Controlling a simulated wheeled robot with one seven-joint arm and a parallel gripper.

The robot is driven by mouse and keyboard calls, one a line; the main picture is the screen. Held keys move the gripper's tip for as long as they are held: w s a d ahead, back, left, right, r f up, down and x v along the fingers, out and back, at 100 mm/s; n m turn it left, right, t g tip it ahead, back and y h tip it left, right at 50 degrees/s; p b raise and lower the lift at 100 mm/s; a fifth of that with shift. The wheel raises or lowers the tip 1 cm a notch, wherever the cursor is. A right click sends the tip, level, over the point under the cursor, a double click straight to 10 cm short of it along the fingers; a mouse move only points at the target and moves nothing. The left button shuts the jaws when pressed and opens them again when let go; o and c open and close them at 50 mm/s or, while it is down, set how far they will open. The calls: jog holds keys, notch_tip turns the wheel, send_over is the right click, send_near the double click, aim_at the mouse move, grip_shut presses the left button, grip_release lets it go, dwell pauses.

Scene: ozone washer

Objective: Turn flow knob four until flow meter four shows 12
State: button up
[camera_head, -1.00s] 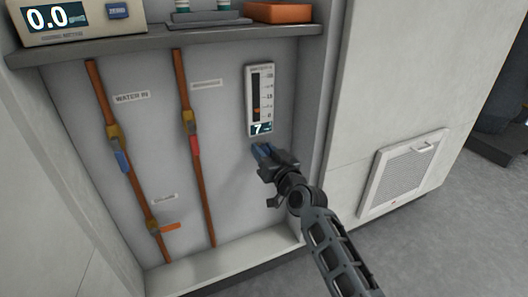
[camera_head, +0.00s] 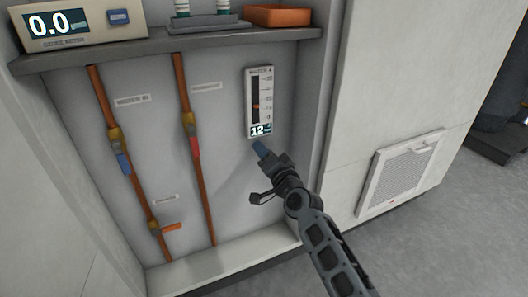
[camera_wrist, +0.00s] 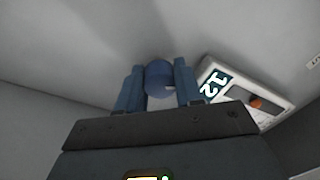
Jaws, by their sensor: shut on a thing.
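The flow meter (camera_head: 258,88) is a tall white panel on the cabinet's back wall, with a dark scale, an orange marker and a display (camera_head: 260,129) that reads 12. The display also shows 12 in the wrist view (camera_wrist: 214,84). The flow knob (camera_wrist: 159,78) is a round blue knob just below the meter. In the wrist view it sits between the two blue fingers of my gripper (camera_wrist: 160,86), which is shut on it. In the head view my gripper (camera_head: 260,149) covers most of the knob.
Copper pipes (camera_head: 198,170) with valves run down the wall to the left; one has a red handle (camera_head: 195,147), another a blue handle (camera_head: 124,163). A shelf (camera_head: 150,50) above holds a 0.0 readout box (camera_head: 80,22) and an orange tray (camera_head: 278,15). The cabinet's side panel stands close on the right.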

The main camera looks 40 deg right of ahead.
dwell(0.3)
jog(key=o, duration=1)
jog(key=shift+v, duration=3.9)
